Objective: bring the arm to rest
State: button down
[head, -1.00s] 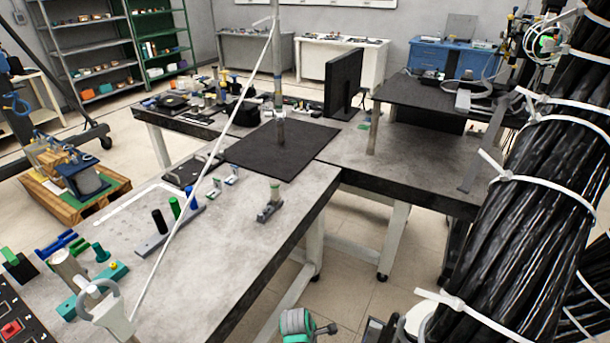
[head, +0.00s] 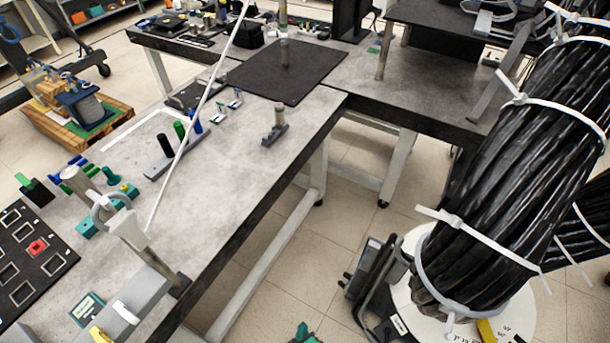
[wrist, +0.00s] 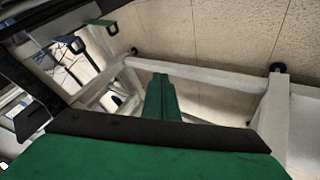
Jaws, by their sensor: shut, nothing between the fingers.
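My gripper (wrist: 161,97) shows in the wrist view as green fingers pressed together, with nothing between them. It hangs over the tiled floor (wrist: 215,38), near the white legs and bars of a table frame (wrist: 200,77). In the head view only a small green part of my arm or gripper shows at the bottom edge, below the floor gap beside the long grey table (head: 230,165). The rest of the arm is out of the picture there.
The table holds a black mat (head: 285,70), a small stand (head: 275,125) and a black slotted panel (head: 35,255). A thick black cable bundle (head: 520,150) with white ties fills the right side. Bare floor (head: 290,270) lies between.

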jog(key=s+r+m+t, duration=0.2)
jog(key=s+r, duration=0.2)
jog(key=r, duration=0.4)
jog(key=s+r+m+t, duration=0.2)
jog(key=s+r+m, duration=0.1)
jog(key=r, duration=0.6)
jog(key=s+r+m+t, duration=0.3)
jog(key=s+r, duration=0.3)
jog(key=r, duration=0.3)
jog(key=shift+d+r, duration=0.2)
jog(key=shift+d, duration=0.2)
